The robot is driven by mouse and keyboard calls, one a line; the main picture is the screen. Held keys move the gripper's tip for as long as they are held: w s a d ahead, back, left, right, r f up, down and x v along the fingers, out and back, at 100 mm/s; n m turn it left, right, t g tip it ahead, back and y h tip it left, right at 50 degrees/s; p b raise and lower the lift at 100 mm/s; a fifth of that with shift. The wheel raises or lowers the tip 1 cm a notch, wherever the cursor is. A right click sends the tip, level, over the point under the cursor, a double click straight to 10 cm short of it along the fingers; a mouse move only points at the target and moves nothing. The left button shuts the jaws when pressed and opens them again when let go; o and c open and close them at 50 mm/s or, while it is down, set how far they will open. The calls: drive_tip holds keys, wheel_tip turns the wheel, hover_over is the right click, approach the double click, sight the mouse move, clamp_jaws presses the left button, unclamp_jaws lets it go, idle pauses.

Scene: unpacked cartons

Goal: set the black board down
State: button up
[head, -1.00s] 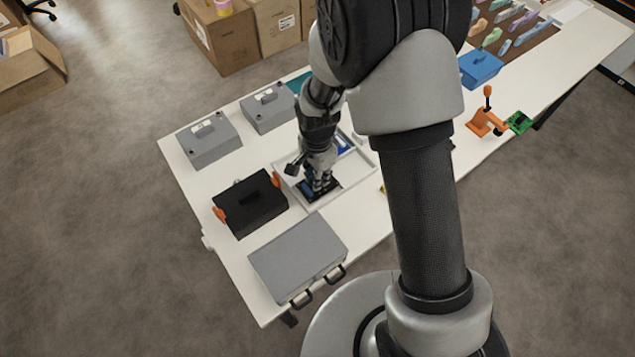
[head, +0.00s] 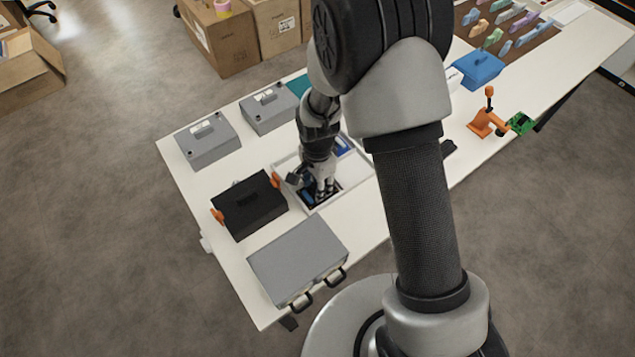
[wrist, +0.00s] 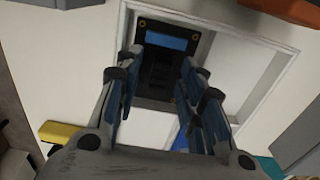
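The black board (head: 309,197), with a blue block on it, lies in a white-walled tray (head: 295,165) on the table. In the wrist view the board (wrist: 163,68) lies flat in a corner of the tray (wrist: 262,100). My gripper (head: 323,193) is over the board, inside the tray's outline. In the wrist view the two blue-padded fingers of my gripper (wrist: 160,70) stand apart, with the board seen between and beyond their tips. No firm grip on the board shows. The fingers hide parts of the board's sides.
A black case with orange clasps (head: 252,207) stands left of the tray, and a grey case (head: 298,258) stands in front. Two grey boxes (head: 208,141) are behind. A blue item (head: 344,148) is in the tray's far part. An orange stand (head: 487,118) is at right.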

wheel_tip(320, 180, up, 12)
drive_tip(key=p, duration=0.4)
drive_tip(key=shift+r, duration=0.25)
drive_tip(key=s+d+r+n+t, duration=0.1)
drive_tip(key=s+d+r+n, duration=0.25)
drive_tip(key=r, duration=0.55)
drive_tip(key=s+d+r+n+t, duration=0.1)
drive_tip(key=s+d+r+n, duration=0.2)
drive_tip(key=r, duration=0.6)
drive_tip(key=s+d+r+n+t, duration=0.1)
drive_tip(key=s+d+r+n, duration=0.1)
drive_tip(key=s, duration=0.4)
drive_tip(key=s+d+r+n+t, duration=0.1)
drive_tip(key=s+d+r+n, duration=0.1)
drive_tip(key=s+d+r, duration=0.2)
drive_tip(key=s, duration=0.3)
drive_tip(key=shift+n+t, duration=0.3)
drive_tip(key=shift+n, duration=0.05)
drive_tip(key=shift+d, duration=0.1)
